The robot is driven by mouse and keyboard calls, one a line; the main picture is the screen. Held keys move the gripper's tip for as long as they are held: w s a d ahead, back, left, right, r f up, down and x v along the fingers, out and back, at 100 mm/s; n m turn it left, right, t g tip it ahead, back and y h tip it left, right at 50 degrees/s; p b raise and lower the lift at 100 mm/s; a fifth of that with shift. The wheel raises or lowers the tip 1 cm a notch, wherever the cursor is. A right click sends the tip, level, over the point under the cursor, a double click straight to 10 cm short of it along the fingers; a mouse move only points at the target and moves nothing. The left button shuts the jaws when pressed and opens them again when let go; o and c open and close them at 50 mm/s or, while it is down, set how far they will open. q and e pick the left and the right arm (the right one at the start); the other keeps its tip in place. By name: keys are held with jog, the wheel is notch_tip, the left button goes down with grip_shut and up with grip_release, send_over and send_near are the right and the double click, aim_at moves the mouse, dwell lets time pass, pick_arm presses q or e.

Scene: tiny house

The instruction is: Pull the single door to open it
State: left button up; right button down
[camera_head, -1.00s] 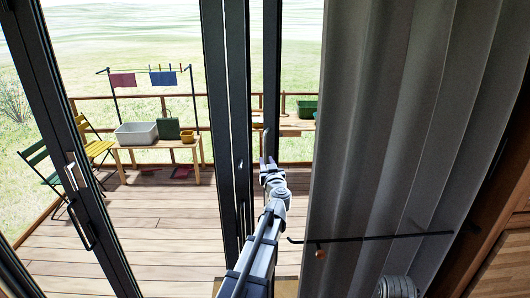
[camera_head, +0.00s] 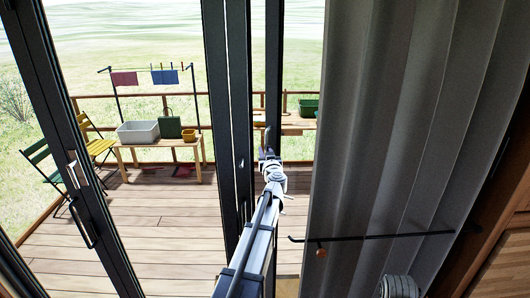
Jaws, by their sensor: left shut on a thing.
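A glass door with dark frames stands before me. Its dark upright frame (camera_head: 231,120) runs down the middle of the view. My left gripper (camera_head: 266,152) is at the upright edge of the dark frame, at a slim dark handle (camera_head: 266,138), and is shut on it. The gripper's fingers are small here and partly hidden by its own wrist. Another dark door frame (camera_head: 75,140) with a long pull handle (camera_head: 80,222) stands at the left.
A grey curtain (camera_head: 390,130) hangs close on the right, with a dark horizontal rod (camera_head: 380,237) in front of it. Beyond the glass is a wooden deck (camera_head: 160,220) with a small bench (camera_head: 160,150), a grey tub (camera_head: 138,132), folding chairs (camera_head: 100,146) and a railing.

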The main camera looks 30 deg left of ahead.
pick_arm(q)
jog(key=shift+a, duration=0.1)
grip_shut()
